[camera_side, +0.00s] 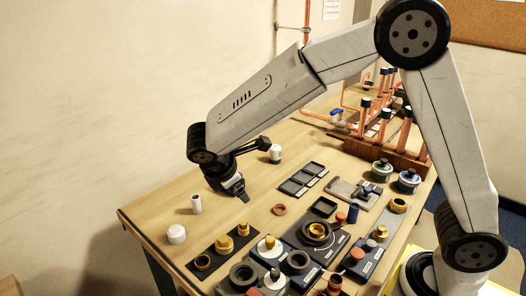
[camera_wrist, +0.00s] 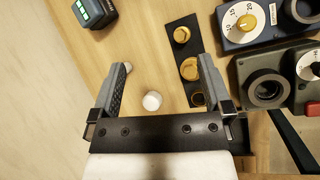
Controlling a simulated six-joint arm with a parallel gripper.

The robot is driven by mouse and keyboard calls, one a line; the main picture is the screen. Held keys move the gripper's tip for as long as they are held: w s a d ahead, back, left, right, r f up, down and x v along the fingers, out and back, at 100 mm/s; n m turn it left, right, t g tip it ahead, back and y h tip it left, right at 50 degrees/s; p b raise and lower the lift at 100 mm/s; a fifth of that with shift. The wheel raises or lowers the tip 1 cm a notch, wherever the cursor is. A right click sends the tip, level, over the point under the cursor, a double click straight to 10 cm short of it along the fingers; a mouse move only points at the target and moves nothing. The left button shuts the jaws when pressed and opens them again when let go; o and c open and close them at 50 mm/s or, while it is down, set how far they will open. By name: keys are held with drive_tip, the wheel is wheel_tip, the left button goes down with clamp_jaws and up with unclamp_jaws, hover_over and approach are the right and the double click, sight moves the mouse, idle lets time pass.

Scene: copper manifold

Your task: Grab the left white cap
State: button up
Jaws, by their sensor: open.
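A short round white cap (camera_side: 176,234) stands at the left front corner of the wooden bench. A slimmer white cylinder (camera_side: 196,204) stands just behind it. Another white piece (camera_side: 275,153) stands farther back. My gripper (camera_side: 242,197) hangs above the bench, right of and behind the white cap, apart from it. In the wrist view my gripper (camera_wrist: 162,62) has its fingers wide apart with nothing held. A round white cap (camera_wrist: 152,101) shows on the bench between the fingers, nearer the left one. Another pale piece (camera_wrist: 128,68) is partly hidden by the left finger.
A dark strip with brass fittings (camera_side: 224,243) lies right of the white cap and shows in the wrist view (camera_wrist: 182,52). Grey devices with dials (camera_side: 268,247) crowd the front right. A copper pipe manifold (camera_side: 382,130) stands at the back. Bare wood surrounds the white cap.

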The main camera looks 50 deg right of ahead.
drive_tip(key=w+a+n+t+h, duration=0.2)
drive_tip(key=w+a+n+h, duration=0.1)
drive_tip(key=w+a+n, duration=0.4)
drive_tip(key=n+t+h, duration=0.3)
drive_tip(key=t, duration=0.1)
hover_over(172, 235)
drive_tip(key=s+a, duration=0.3)
drive_tip(key=a, duration=0.2)
drive_tip(key=f, duration=1.2)
drive_tip(key=shift+d+f, duration=0.25)
drive_tip(key=shift+d, duration=0.05)
drive_tip(key=shift+f, duration=0.55)
drive_tip(key=shift+x, duration=1.3)
drive_tip(key=shift+x, duration=2.6)
drive_tip(key=shift+c, duration=0.2)
